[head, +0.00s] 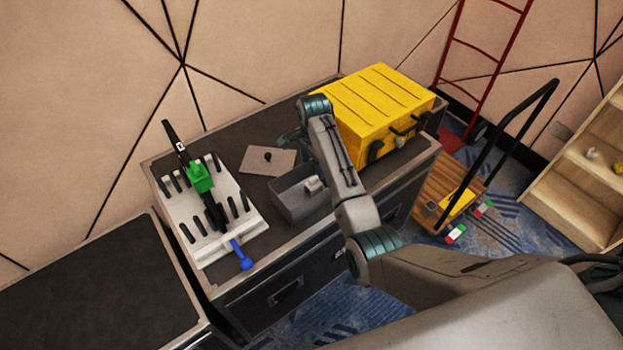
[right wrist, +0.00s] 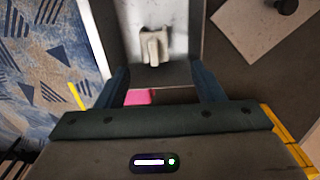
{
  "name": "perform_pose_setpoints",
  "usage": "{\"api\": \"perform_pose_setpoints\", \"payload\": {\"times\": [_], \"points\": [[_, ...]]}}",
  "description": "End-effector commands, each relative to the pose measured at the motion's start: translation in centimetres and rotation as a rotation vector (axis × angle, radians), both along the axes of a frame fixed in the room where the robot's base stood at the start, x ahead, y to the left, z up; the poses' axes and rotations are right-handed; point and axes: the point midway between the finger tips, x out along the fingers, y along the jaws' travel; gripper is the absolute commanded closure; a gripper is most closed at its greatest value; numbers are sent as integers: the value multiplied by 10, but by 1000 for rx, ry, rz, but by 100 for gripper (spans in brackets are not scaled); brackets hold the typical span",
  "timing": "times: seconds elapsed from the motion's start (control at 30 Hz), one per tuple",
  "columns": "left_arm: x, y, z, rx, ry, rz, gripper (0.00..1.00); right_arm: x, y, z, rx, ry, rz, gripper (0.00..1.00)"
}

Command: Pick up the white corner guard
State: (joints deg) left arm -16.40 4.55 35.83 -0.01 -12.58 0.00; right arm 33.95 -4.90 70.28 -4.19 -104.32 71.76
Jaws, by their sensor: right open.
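A small white piece, which looks like the white corner guard (head: 313,184), lies inside an open grey bin (head: 283,207) on the dark-topped cabinet. In the right wrist view the white piece (right wrist: 152,46) lies on the bin floor, ahead of and between my fingers. My right gripper (head: 291,140) is partly hidden behind its own wrist in the head view. In the right wrist view my right gripper (right wrist: 161,78) is open, its two dark fingers apart with nothing between them. My left gripper is not in view.
A yellow case (head: 375,105) stands right of the bin. A flat grey lid with a dark knob (head: 268,161) lies behind the bin. A white rack (head: 208,220) with black, green and blue tools stands left. A pink patch (right wrist: 138,97) shows near my fingers.

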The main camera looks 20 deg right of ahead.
Motion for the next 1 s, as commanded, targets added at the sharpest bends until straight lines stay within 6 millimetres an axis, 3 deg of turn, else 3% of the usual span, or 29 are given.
{"api": "perform_pose_setpoints", "payload": {"times": [0.1, 0.3, 0.43, 0.7, 0.97, 1.0], "points": [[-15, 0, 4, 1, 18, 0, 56, -1, 0, -19, 0, 4, 0, 38], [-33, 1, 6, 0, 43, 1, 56, -1, 0, -37, 0, 1, 0, 38], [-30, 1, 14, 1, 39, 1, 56, -3, 0, -49, 0, 4, 0, 38], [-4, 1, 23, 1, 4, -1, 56, -4, -1, -85, -1, 2, 0, 38], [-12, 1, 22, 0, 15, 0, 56, -4, 0, -89, 0, -1, 0, 38], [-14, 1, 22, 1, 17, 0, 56, -4, 0, -89, 0, -1, 0, 42]]}}
